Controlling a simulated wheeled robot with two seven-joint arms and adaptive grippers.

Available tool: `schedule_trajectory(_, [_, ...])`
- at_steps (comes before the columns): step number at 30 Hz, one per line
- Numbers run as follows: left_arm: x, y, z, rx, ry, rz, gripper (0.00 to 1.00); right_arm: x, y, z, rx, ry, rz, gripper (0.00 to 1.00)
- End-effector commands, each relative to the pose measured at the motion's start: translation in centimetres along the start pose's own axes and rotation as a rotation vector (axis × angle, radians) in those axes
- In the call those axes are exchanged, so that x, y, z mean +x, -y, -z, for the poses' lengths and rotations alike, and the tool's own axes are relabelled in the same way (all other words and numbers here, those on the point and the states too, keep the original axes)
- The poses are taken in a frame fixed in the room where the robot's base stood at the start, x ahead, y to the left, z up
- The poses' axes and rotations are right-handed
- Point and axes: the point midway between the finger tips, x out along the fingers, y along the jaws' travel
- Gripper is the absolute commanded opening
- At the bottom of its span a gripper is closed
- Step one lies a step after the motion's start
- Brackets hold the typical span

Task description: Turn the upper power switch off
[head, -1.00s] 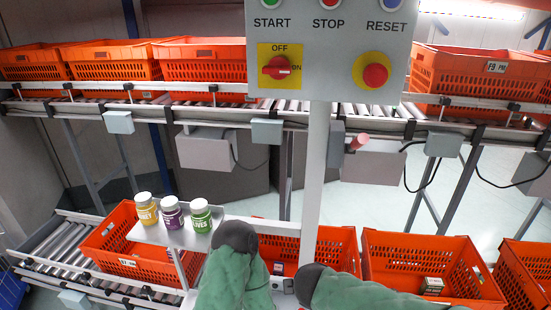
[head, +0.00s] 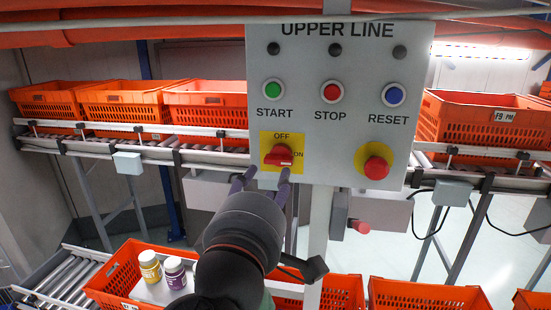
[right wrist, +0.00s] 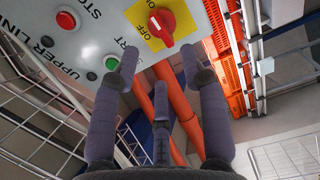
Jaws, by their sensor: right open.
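The upper power switch is a red rotary knob (head: 279,156) on a yellow plate (head: 267,139) on the grey UPPER LINE panel (head: 340,200). OFF is marked above it and ON to its right; its grip lies about level, toward ON. The red knob (right wrist: 161,27) also shows in the right wrist view, at the top between my fingers. My right gripper (head: 264,178) is open and empty just below the switch in the head view. In the right wrist view my right gripper (right wrist: 158,62) has its fingers spread, apart from the knob. My left gripper is not in view.
Green START (head: 273,90), red STOP (head: 332,92) and blue RESET (head: 394,94) buttons sit above the switch. A red emergency button (head: 376,167) on yellow is to its right. Orange totes (head: 205,98) line the conveyors. Yellow (head: 150,265) and purple (head: 175,273) bottles stand lower left.

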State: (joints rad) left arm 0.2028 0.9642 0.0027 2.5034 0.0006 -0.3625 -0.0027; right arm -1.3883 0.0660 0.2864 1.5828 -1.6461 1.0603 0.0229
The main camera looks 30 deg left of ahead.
Motion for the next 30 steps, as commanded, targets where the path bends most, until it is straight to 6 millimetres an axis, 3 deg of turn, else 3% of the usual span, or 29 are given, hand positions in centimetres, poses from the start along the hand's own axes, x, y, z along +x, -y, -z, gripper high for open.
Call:
schedule_trajectory(6, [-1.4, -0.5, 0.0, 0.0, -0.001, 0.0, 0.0, 4.1, -0.2, -0.1, -0.001, 0.003, 0.003, 0.44])
schedule_trajectory(12, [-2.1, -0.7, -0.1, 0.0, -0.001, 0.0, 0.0, 6.4, -0.1, 0.0, -0.001, 0.001, 0.002, 0.44])
schedule_trajectory(25, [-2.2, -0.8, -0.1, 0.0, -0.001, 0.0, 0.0, 7.3, 0.0, 0.0, 0.001, -0.001, 0.002, 0.44])
schedule_trajectory(26, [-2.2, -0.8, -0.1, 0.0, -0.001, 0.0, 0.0, 7.3, 0.0, 0.0, 0.001, -0.001, 0.002, 0.38])
schedule_trajectory(30, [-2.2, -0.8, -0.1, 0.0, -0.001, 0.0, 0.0, 7.3, 0.0, 0.0, 0.001, -0.001, 0.002, 0.0])
